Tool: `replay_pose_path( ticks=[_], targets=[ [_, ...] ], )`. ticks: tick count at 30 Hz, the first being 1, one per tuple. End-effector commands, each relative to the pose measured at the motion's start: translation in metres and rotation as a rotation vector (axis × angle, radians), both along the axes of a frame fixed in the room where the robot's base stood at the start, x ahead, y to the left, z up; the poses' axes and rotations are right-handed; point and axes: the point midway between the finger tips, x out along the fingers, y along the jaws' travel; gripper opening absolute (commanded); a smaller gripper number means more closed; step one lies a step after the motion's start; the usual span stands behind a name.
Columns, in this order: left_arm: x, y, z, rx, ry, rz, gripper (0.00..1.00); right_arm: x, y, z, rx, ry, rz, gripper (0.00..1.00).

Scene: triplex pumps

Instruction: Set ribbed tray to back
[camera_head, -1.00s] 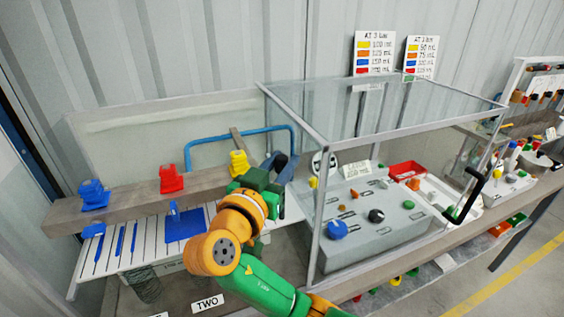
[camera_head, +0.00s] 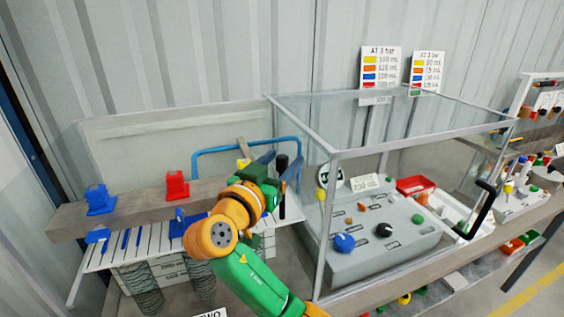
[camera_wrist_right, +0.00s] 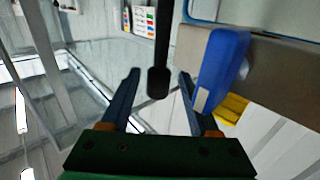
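A white ribbed tray (camera_head: 105,250) with dark slats and small blue pieces on it lies at the left in the head view; my right arm hides its right part. My right gripper (camera_head: 274,175) is beyond its right end, beside an upright black handle (camera_head: 282,163). In the right wrist view, the gripper (camera_wrist_right: 158,78) has its two fingers apart. The black handle (camera_wrist_right: 159,60) hangs into the gap between them in the picture; no contact shows, and I cannot tell its depth. My left gripper is not in view.
A beam behind the tray carries a blue block (camera_head: 100,200), a red block (camera_head: 177,186) and a partly hidden yellow block (camera_head: 243,164). A blue tube frame (camera_head: 240,144) stands behind my gripper. A clear case (camera_head: 327,215) over a grey panel (camera_head: 375,235) stands close on the right.

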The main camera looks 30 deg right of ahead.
Motion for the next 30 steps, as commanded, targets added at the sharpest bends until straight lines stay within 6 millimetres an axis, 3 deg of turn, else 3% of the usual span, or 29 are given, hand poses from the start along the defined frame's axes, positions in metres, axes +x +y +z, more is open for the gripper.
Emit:
replay_pose_path(
  ticks=[5,12,17,26,30],
  targets=[
    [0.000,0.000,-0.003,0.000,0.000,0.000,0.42,-0.001,0.002,-0.002,0.000,0.000,0.001,0.62],
    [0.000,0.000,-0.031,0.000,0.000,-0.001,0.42,-0.025,0.043,-0.007,0.004,-0.002,0.005,0.62],
    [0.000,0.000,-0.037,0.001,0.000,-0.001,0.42,-0.036,0.060,-0.003,0.001,0.001,0.003,0.62],
    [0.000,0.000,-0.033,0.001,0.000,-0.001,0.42,-0.037,0.060,0.001,-0.001,-0.001,0.002,0.62],
    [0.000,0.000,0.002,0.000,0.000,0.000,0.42,-0.033,0.039,0.012,-0.001,-0.021,0.061,0.62]
  ],
)
